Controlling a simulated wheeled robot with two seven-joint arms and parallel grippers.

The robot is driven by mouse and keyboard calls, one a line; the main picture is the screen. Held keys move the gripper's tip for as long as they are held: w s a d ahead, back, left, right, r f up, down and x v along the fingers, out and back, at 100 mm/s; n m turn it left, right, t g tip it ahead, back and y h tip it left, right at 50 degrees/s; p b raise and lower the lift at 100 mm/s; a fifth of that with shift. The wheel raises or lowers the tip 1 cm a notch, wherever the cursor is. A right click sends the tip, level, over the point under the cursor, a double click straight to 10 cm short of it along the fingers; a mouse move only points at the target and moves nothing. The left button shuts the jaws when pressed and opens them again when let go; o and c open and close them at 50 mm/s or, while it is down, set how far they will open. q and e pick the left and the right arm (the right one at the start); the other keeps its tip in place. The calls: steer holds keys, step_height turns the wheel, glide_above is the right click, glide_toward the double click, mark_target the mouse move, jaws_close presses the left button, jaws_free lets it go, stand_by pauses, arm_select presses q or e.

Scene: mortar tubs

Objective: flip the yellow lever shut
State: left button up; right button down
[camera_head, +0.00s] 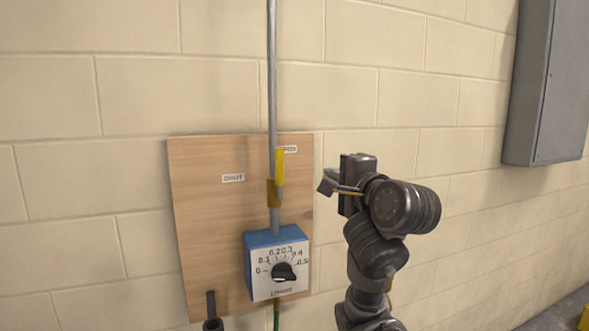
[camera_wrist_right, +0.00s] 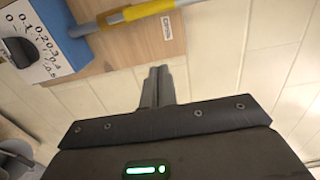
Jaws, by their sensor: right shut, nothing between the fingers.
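The yellow lever (camera_head: 280,168) is on the vertical grey pipe, pointing up along it beside the OPEN label (camera_head: 290,149). Its lower end meets a brass-coloured valve body (camera_head: 273,193). The SHUT label (camera_head: 233,178) is on the wooden board to the left. In the right wrist view the yellow lever (camera_wrist_right: 150,10) lies along the pipe at the top. My right gripper (camera_head: 326,187) is to the right of the lever, apart from it. In the right wrist view its fingers (camera_wrist_right: 158,75) are together with nothing between them. My left gripper is not in view.
A blue box with a white dial face (camera_head: 283,270) and a black knob sits below the valve on the wooden board (camera_head: 205,225). A dark pipe stub (camera_head: 211,305) is at the board's lower left. A grey cabinet (camera_head: 545,85) hangs at the right. The block wall is otherwise clear.

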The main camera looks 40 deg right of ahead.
mark_target(278, 172)
steer(key=w+p, duration=0.6)
steer(key=w, duration=0.6)
steer(key=shift+a+p, duration=0.3)
steer(key=shift+a, duration=0.05)
steer(key=shift+s+a, duration=0.1)
